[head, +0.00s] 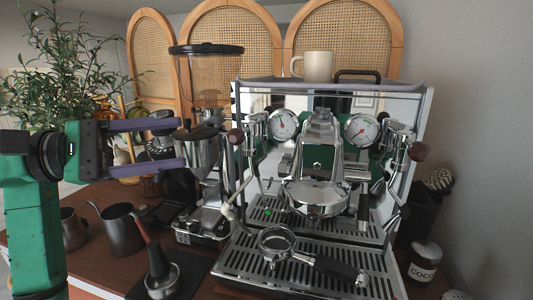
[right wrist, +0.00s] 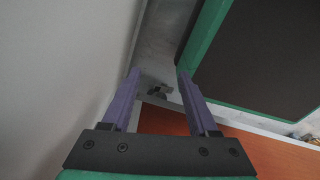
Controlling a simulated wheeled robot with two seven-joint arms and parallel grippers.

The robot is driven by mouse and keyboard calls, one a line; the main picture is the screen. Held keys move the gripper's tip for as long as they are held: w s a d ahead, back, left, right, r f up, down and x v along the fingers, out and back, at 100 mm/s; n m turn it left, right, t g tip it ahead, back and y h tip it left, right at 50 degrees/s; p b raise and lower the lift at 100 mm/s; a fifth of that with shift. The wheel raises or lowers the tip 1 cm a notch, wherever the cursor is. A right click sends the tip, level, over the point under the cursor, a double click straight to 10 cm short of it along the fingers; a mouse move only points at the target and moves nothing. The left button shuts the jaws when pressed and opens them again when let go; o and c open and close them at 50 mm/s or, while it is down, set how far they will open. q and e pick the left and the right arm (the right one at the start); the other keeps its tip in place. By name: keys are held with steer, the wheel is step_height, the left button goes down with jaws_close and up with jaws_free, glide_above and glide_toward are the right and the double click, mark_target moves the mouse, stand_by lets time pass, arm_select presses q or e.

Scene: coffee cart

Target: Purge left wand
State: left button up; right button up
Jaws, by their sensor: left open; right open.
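The espresso machine (head: 320,175) stands right of centre in the head view. Its left wand (head: 244,190) is a thin steel tube hanging from the left side, with a pale tip low down over the drip tray (head: 300,265). The left dark knob (head: 236,136) sits beside the left gauge. My left gripper (head: 182,143) is open and empty, its two purple fingers pointing right. In the picture it is left of the knob and wand, overlapping the grinder, apart from the wand. My right gripper (right wrist: 159,72) is open and empty in the right wrist view, away from the machine.
A grinder (head: 208,90) stands left of the machine. A portafilter (head: 280,245) rests on the drip tray. A tamper (head: 160,270), a dark pitcher (head: 122,230) and a COCO jar (head: 424,262) stand around it. A cup (head: 318,66) is on top.

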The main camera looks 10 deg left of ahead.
mark_target(231, 133)
arm_select(q)
steer(key=d+p, duration=0.1)
steer(key=d, duration=0.1)
steer(key=d+p, duration=0.1)
steer(key=d, duration=0.1)
steer(key=w+d+r+p, duration=0.1)
steer(key=d, duration=0.1)
steer(key=shift+d+r, duration=0.1)
steer(key=shift+d, duration=0.05)
steer(key=p+x, duration=0.2)
steer(key=x, duration=0.5)
steer(key=shift+w+f, duration=0.4)
steer(key=shift+w, duration=0.15)
jaws_close()
arm_select(e)
steer(key=r, duration=0.2)
steer(key=s+r, duration=0.1)
steer(key=r, duration=0.1)
steer(key=shift+s+a+r, duration=0.15)
steer(key=shift+r, duration=0.05)
